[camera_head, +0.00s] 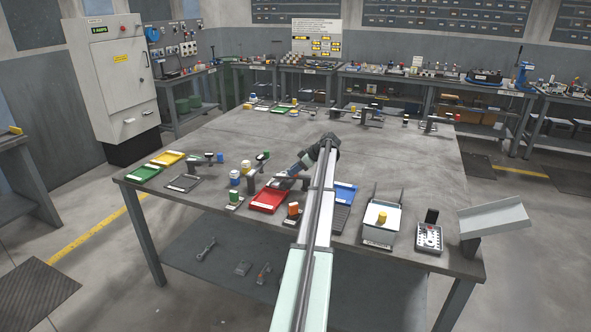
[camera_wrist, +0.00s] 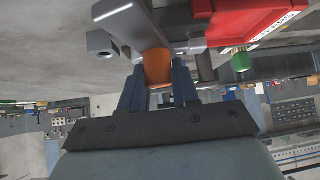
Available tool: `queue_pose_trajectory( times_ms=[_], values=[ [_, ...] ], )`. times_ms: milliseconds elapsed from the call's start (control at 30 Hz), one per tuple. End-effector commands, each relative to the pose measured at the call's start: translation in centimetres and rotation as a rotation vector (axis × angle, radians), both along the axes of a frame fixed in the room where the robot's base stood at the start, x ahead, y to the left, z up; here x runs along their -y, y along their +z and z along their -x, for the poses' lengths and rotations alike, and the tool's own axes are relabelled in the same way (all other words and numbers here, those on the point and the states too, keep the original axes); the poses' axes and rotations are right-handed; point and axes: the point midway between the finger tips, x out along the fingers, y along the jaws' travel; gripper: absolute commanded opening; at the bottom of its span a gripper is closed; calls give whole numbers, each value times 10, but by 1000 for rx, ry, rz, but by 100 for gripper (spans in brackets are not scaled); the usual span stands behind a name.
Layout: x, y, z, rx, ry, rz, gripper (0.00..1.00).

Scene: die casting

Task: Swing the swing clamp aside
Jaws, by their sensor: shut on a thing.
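My gripper (camera_wrist: 159,88) is shut on an orange cylindrical grip in the wrist view, with one dark finger on each side of it. This orange grip (camera_wrist: 157,66) joins a grey metal bar (camera_wrist: 134,22), which looks like the swing clamp's arm. In the head view my gripper (camera_head: 287,175) is low over the table, beside the red tray (camera_head: 268,200). There the held grip is too small and hidden to make out. The red tray also shows in the wrist view (camera_wrist: 240,18), close beside the clamp, with a green knob (camera_wrist: 241,62) near its edge.
Posts with coloured knobs (camera_head: 234,179) stand left of my gripper. An orange cylinder (camera_head: 293,209) and a blue tray (camera_head: 345,193) are near the front edge. A white box (camera_head: 381,222) stands to the right. The table's middle back (camera_head: 270,125) is clear.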

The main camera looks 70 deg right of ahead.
Motion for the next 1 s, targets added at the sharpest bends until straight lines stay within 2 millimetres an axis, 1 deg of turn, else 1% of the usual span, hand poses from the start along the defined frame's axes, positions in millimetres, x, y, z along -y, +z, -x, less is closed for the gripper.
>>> queue_pose_trajectory(
  times_ms=[200,500,733,1000],
  values=[
    [-7,-1,3,-1,202,-1,0],
    [-18,-1,10,0,441,-2,0],
    [-23,-1,14,0,557,-1,0],
    [-26,-1,17,-1,617,-2,0]
  ],
)
